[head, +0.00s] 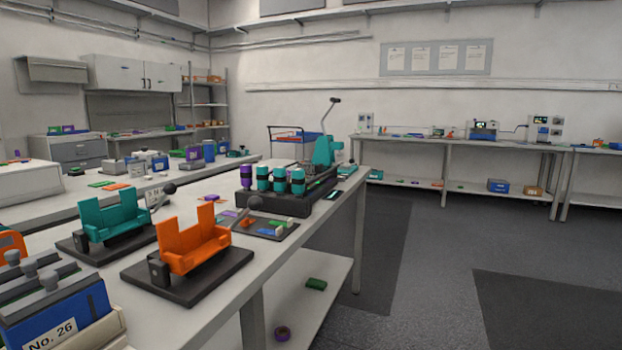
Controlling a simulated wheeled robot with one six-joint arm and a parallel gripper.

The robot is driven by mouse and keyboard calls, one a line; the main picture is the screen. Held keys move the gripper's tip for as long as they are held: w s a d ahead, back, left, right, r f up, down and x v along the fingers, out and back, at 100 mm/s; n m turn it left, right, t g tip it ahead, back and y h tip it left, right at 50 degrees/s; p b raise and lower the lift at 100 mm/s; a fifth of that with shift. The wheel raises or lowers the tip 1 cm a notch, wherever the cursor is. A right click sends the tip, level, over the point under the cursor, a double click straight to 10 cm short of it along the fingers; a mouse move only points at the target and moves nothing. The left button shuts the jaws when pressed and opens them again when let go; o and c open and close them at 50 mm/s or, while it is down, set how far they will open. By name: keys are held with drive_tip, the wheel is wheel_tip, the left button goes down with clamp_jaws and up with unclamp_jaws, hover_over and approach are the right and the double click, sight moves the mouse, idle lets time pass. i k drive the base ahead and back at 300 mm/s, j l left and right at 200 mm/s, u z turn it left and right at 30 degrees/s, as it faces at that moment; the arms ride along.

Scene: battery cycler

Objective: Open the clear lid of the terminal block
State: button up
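I cannot make out a terminal block or a clear lid in the head view. Small devices stand on the far bench (460,142) along the back wall, among them a blue and grey unit (483,130) with a small screen. They are too small to tell whether one is the terminal block. My gripper does not show in this view.
The near bench (228,292) holds an orange fixture (194,243), a teal fixture (112,218), a dark rack (272,203) with teal and purple cylinders, and a blue "No. 26" box (62,318). Open grey floor (440,260) lies at the right.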

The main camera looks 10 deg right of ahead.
sight(317, 168)
drive_tip(key=i+l, duration=0.45)
drive_tip(key=i+l+u, duration=0.25)
drive_tip(key=i+l, duration=1.85)
